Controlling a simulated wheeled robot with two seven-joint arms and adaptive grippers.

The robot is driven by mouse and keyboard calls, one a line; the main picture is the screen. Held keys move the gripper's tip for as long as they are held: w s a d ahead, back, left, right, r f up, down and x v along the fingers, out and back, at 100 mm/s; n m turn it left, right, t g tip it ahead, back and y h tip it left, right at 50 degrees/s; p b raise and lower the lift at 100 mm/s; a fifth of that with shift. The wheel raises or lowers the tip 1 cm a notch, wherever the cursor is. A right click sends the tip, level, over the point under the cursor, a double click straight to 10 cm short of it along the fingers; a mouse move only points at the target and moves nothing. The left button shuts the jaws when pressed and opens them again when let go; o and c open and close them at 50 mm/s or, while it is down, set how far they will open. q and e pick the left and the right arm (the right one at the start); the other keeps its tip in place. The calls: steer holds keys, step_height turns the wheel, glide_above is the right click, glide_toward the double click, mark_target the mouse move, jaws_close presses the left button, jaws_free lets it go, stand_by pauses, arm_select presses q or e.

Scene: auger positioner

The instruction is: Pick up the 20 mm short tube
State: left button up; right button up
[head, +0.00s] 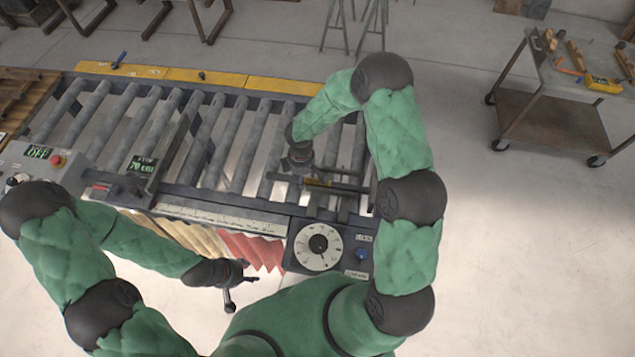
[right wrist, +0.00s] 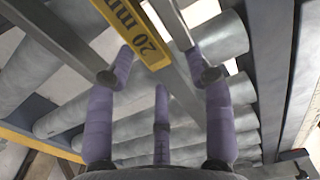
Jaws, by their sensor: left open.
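A bar with a yellow face marked "20 mm" (right wrist: 142,38) lies between and beyond the fingertips of my right gripper (right wrist: 158,60) in the right wrist view. The label's last letters are cut off by the top edge. The three purple fingers are spread, and I see no clear grip on the bar. In the head view my right gripper (head: 302,172) is over the right end of the roller conveyor, by a small yellow patch (head: 318,182). Its fingers are too small there to make out. My left gripper (head: 250,279) is open and empty in front of the conveyor.
The roller conveyor (head: 200,140) has a ruler (head: 215,214) along its front edge and a dial box (head: 318,246) at the front right. A stop unit (head: 140,170) stands at its left. A cart (head: 550,110) stands at the right.

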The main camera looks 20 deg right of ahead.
jaws_close()
steer(key=shift+w+r, duration=0.1)
